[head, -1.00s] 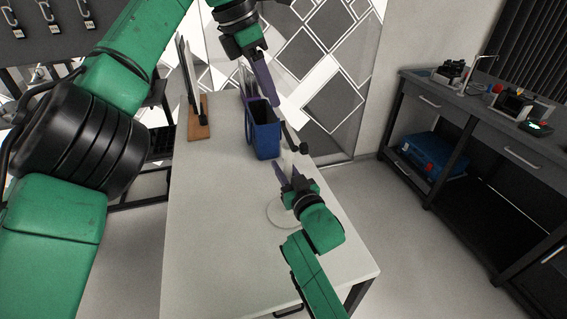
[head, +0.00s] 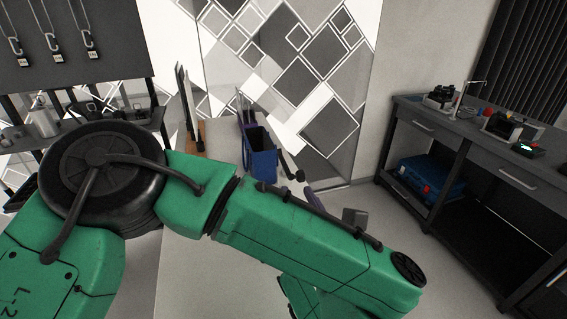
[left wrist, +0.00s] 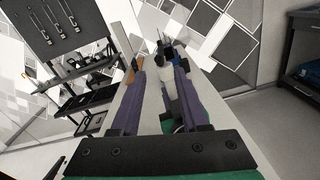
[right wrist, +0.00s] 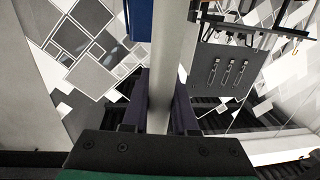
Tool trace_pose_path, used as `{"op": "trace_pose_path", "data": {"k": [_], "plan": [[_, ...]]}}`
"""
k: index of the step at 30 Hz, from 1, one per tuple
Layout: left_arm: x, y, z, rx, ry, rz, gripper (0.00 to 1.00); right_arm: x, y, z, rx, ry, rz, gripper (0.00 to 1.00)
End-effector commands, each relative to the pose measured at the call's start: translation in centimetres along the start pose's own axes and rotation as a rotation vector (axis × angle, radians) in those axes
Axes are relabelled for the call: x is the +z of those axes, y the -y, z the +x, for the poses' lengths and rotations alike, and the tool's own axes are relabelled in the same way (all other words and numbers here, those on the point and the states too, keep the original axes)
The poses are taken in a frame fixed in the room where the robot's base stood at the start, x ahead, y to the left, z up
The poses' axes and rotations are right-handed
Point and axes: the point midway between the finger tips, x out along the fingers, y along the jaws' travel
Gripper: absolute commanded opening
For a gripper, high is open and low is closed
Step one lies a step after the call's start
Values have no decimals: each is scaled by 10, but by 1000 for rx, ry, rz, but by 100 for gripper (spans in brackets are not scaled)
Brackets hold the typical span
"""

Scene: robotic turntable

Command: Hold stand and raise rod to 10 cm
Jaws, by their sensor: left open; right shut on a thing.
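The stand's pale column (right wrist: 168,60) runs upright between the purple fingers of my right gripper (right wrist: 160,92), which is shut on it. In the left wrist view, my left gripper (left wrist: 161,76) is open, its purple fingers spread to either side of the pale upper stand (left wrist: 165,74). I cannot tell whether they touch it. In the head view, a dark knob (head: 300,175) shows at the stand's top, beside a purple finger. My green left arm hides the stand's base and most of both grippers there. The rod cannot be clearly made out.
A blue bin (head: 262,160) stands on the pale table (head: 190,255) just behind the stand. A wooden-based panel (head: 187,110) stands at the table's back left. A dark workbench (head: 465,130) with devices and a blue case is at the right.

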Motion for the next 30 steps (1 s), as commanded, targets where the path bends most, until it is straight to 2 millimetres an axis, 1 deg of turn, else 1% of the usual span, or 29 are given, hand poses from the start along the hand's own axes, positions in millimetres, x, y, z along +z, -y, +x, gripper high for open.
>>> {"op": "trace_pose_path", "data": {"k": [2,5,12,16,18,20,26,27,29,30], "plan": [[0,0,4,-7,13,-17,45,0,0,0,-1,1,0,0],[0,0,20,-3,12,-21,45,0,0,0,-1,1,0,0],[1,0,81,-2,11,-18,45,0,0,0,0,1,0,0],[1,1,106,-4,10,-17,45,0,0,0,0,1,0,0],[1,1,114,-5,10,-17,45,0,0,0,0,1,0,0],[1,1,118,-6,10,-16,45,0,0,0,0,1,0,0],[1,1,119,-7,10,-16,45,0,0,0,0,1,0,0],[1,1,119,-7,10,-16,41,0,0,0,0,1,0,0],[1,1,119,-7,10,-16,18,1,0,0,0,1,0,0],[1,1,119,-7,10,-16,3,1,0,0,0,1,0,0]]}}
